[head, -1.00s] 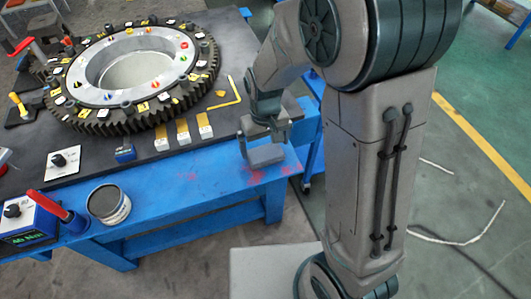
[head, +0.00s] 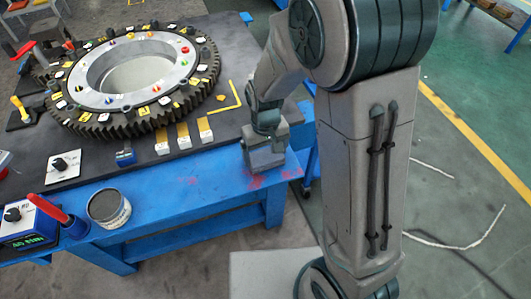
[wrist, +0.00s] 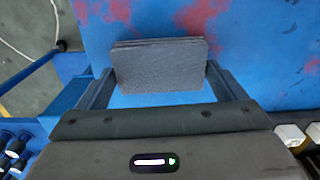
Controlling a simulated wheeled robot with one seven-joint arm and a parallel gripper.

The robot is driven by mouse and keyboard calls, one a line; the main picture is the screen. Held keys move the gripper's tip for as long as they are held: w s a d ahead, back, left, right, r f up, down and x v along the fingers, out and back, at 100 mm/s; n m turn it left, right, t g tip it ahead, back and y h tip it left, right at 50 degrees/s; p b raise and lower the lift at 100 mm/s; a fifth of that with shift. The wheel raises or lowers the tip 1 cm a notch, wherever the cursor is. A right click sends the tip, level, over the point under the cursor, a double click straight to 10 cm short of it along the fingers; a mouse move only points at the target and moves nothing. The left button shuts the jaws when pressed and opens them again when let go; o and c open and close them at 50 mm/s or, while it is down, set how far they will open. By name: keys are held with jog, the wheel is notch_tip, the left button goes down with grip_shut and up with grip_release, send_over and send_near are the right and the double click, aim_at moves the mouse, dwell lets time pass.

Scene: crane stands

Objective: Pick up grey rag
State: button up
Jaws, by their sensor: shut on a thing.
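The grey rag (head: 265,159) is a flat, folded, layered stack at the near right edge of the blue bench. In the wrist view the rag (wrist: 160,66) lies between my two fingers, above blue, red-stained bench paint. My gripper (head: 266,145) points down and is shut on the rag by its two short ends; it also shows in the wrist view (wrist: 160,85). I cannot tell whether the rag still touches the bench top.
The blue bench (head: 170,195) carries a large toothed ring (head: 135,75) on a dark mat, with several yellow-and-white blocks (head: 184,136) left of my gripper. An open can (head: 109,207) and a red-handled tool (head: 48,207) stand at the front left. Open floor lies to the right.

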aim_at(263, 156)
jog(key=r, duration=0.4)
jog(key=shift+s+a+r, duration=0.15)
jog(key=shift+s+a, duration=0.1)
jog(key=shift+a, duration=0.05)
jog(key=s+a+r+b, duration=0.1)
jog(key=s+a+r, duration=0.5)
jog(key=s+a, duration=0.1)
jog(key=shift+s+a+r, duration=0.25)
jog(key=shift+s+a, duration=0.05)
jog(key=shift+s, duration=0.1)
